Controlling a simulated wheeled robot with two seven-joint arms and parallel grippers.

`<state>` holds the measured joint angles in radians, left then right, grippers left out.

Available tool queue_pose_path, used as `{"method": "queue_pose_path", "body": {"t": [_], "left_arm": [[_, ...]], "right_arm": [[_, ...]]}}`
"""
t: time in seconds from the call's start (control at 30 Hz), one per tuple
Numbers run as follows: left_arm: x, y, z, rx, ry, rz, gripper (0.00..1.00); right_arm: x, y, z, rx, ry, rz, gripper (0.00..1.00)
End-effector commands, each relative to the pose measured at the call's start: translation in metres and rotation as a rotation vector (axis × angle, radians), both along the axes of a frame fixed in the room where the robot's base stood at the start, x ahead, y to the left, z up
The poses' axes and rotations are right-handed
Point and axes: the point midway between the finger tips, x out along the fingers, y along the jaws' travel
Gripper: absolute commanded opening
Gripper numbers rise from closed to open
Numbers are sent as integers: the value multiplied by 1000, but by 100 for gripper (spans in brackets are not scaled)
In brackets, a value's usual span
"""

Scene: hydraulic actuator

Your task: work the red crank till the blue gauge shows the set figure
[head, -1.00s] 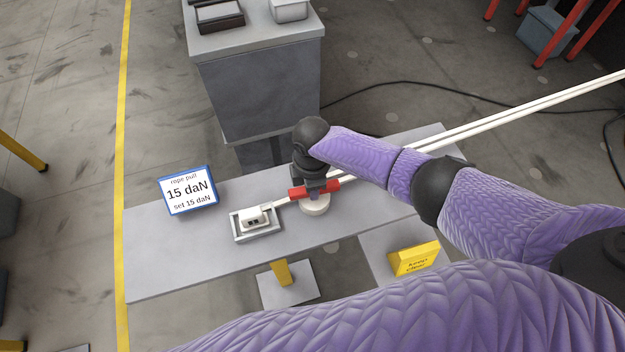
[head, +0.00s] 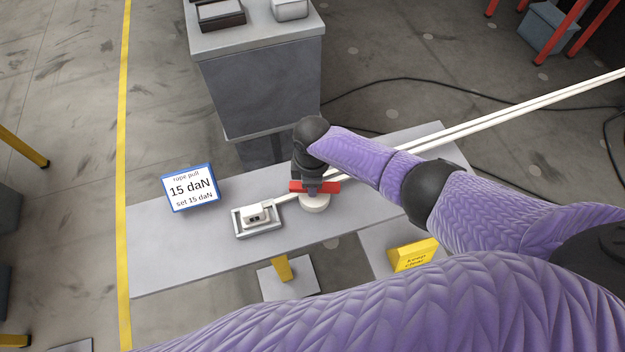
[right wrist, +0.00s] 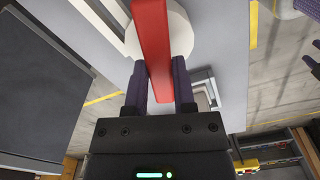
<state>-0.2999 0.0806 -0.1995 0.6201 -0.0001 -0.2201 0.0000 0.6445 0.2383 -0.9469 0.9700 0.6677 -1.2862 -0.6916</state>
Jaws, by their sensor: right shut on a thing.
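The blue-framed gauge (head: 190,188) at the left of the bench reads "rope pull 15 daN" and "set 15 daN". The red crank (head: 327,187) is a bar on top of a round white drum (head: 314,204). My right gripper (head: 313,188) points down onto the crank. In the right wrist view its two fingers (right wrist: 160,84) lie on either side of the red bar (right wrist: 153,40), shut on it. At the right edge of that view, dark finger-like parts (right wrist: 312,67) are cut off, perhaps my left gripper; its state is unclear.
White ropes (head: 500,117) run from the drum off to the upper right. A small white device in a tray (head: 257,230) sits left of the drum on the grey bench (head: 170,265). A yellow "keep clear" sign (head: 413,256) stands below right. A grey cabinet (head: 262,95) stands behind.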

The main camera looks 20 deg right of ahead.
Motion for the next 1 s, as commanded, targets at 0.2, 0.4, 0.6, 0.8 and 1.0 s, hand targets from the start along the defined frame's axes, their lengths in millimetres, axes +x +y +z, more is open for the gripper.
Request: {"method": "queue_pose_path", "body": {"t": [0.2, 0.4, 0.6, 0.8, 1.0], "left_arm": [[0, 0, 0, 0, 0, 0, 59], [0, 0, 0, -1, 0, 0, 59], [0, -1, 7, -1, 0, 0, 59], [1, -1, 27, -1, -2, 0, 59], [1, -1, 33, -2, -3, 0, 59]], "right_arm": [[1, 0, 0, 1, -1, 1, 62], [0, 0, 0, 0, -1, 1, 68], [1, 0, 13, 1, -3, 1, 68], [1, 0, 63, 2, -5, 3, 68], [1, 0, 96, 0, -2, 1, 68]]}}
